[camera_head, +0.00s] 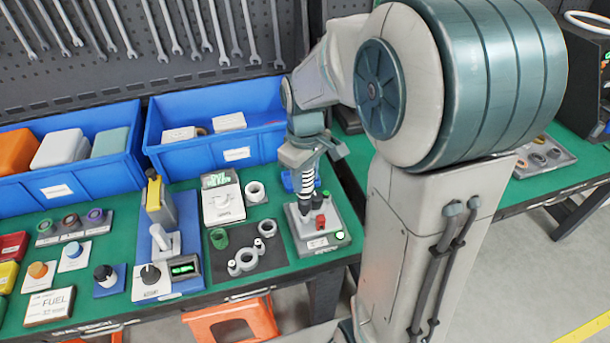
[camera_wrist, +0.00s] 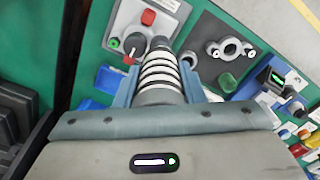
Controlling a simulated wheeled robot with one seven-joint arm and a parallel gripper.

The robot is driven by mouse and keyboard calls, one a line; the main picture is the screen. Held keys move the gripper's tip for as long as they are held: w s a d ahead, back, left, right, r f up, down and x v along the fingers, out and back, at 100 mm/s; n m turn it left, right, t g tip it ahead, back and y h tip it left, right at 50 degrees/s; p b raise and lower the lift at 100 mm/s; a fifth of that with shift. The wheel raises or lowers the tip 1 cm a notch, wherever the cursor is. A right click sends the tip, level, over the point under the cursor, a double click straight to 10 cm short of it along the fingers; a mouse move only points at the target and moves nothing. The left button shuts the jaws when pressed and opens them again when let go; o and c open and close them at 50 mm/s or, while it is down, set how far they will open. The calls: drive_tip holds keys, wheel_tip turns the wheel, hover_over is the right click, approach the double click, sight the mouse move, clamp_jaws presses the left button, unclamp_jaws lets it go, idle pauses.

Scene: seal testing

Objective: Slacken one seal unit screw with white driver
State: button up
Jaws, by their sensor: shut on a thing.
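My gripper (camera_head: 311,160) is above the right part of the green bench, pointing down. In the wrist view my gripper (camera_wrist: 160,90) has a blue-grey finger on each side of the white driver, a shaft with white and dark rings (camera_wrist: 162,68), and is shut on it. The driver (camera_head: 307,181) also shows in the head view, upright over the seal unit, a grey box (camera_head: 322,241) with a red part and a lit green button. The seal unit (camera_wrist: 120,20) lies beyond the driver in the wrist view. The driver's tip and screw contact cannot be made out.
A dark mat (camera_head: 268,262) with green and grey rings lies left of the seal unit. A white device (camera_head: 221,205) stands behind the mat. Blue bins (camera_head: 237,155) line the back, below a pegboard of wrenches. The bench's right edge is close to the unit.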

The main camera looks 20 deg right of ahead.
drive_tip(key=shift+r+p, duration=1.8)
drive_tip(key=shift+r, duration=0.65)
